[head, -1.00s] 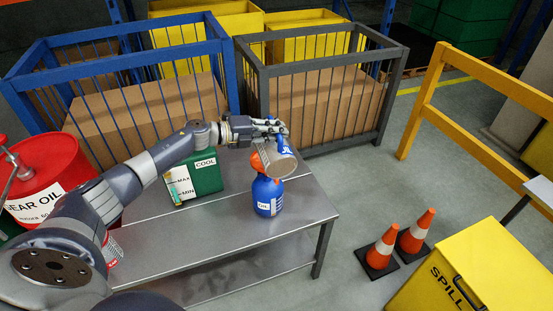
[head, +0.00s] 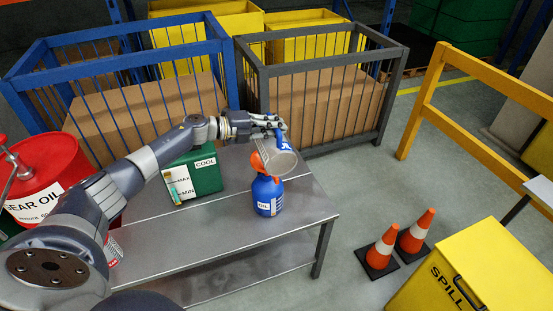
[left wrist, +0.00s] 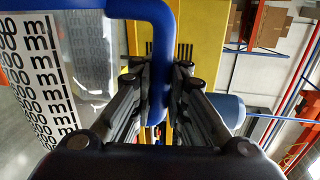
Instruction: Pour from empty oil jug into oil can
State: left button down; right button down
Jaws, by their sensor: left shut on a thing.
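The oil jug is a clear measuring jug (head: 283,162) with a blue handle; it is tilted over the oil can in the head view. The oil can (head: 267,194) is blue with an orange top and stands upright on the metal table (head: 225,235). My left gripper (head: 272,125) is shut on the jug's blue handle, which also shows between the fingers in the left wrist view (left wrist: 158,60). The jug's wall with its "ml" marks (left wrist: 45,70) fills the left of that view. No liquid is visible in the jug. My right gripper is not in view.
A green coolant container (head: 207,175) stands on the table left of the can. A red gear oil drum (head: 45,178) is at the far left. Mesh crates with cartons (head: 320,105) stand behind. Traffic cones (head: 382,248) and a yellow spill bin (head: 450,270) are at the right.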

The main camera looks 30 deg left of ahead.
aim_at(281, 139)
pick_arm(q)
jog(key=shift+w+r, duration=0.1)
dwell(0.3)
jog(key=shift+w+a+r+n, duration=0.2)
jog(key=shift+w+a+n, duration=0.1)
jog(key=shift+a, duration=0.1)
dwell(1.0)
jog(key=s+d+f+m+b, duration=0.1)
jog(key=s+d+f+m, duration=0.1)
jog(key=shift+s+d+f, duration=0.25)
jog(key=shift+d+f, duration=0.05)
jog(key=shift+d, duration=0.05)
jog(key=shift+s+d+f+m+y, duration=0.2)
jog(key=shift+s+d+m+y, duration=0.1)
jog(key=shift+m, duration=0.1)
